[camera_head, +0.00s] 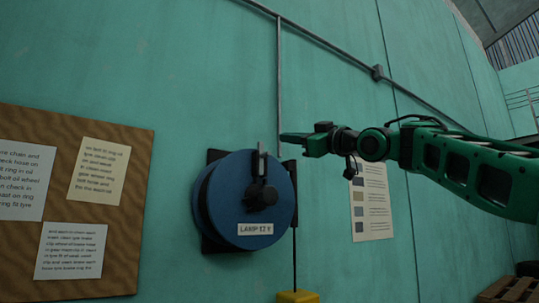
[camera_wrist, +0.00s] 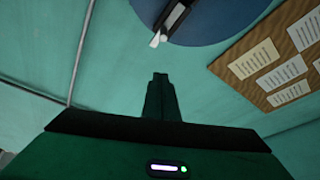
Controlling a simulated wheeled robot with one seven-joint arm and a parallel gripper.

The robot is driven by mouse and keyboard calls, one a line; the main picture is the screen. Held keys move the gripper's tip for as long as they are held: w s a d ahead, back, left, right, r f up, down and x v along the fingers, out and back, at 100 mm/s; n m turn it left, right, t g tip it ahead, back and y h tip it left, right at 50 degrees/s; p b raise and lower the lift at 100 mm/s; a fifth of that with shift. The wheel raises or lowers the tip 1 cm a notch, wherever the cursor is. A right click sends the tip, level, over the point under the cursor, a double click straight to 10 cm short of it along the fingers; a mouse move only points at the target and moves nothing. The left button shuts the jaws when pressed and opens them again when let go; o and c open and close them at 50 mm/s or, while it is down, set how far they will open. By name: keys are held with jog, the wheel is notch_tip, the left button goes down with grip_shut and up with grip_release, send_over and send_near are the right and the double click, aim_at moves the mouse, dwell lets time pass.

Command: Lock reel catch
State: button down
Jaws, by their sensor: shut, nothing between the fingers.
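A blue reel (camera_head: 228,190) labelled "LAMP 12 V" is mounted on the green wall. A dark catch (camera_head: 261,192) with a pale upright lever sits on its front face. In the wrist view the reel (camera_wrist: 215,22) is at the top, cut off by the edge, and the catch's pale end (camera_wrist: 158,38) points toward my fingers. My green gripper (camera_head: 284,138) is at the upper right of the reel, apart from the lever. In the wrist view my gripper (camera_wrist: 160,78) is shut and empty, below the catch's end with a gap between them.
A brown notice board (camera_head: 140,235) with paper sheets hangs left of the reel. A chart (camera_head: 371,205) is on the wall to the right. A dark cable runs down from the reel to a yellow object (camera_head: 297,297). A conduit (camera_head: 279,80) runs down the wall above the reel.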

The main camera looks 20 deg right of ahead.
aim_at(264, 157)
dwell(0.3)
jog(key=w+a, duration=0.2)
jog(key=w, duration=0.7)
jog(key=shift+a+f, duration=0.3)
dwell(0.3)
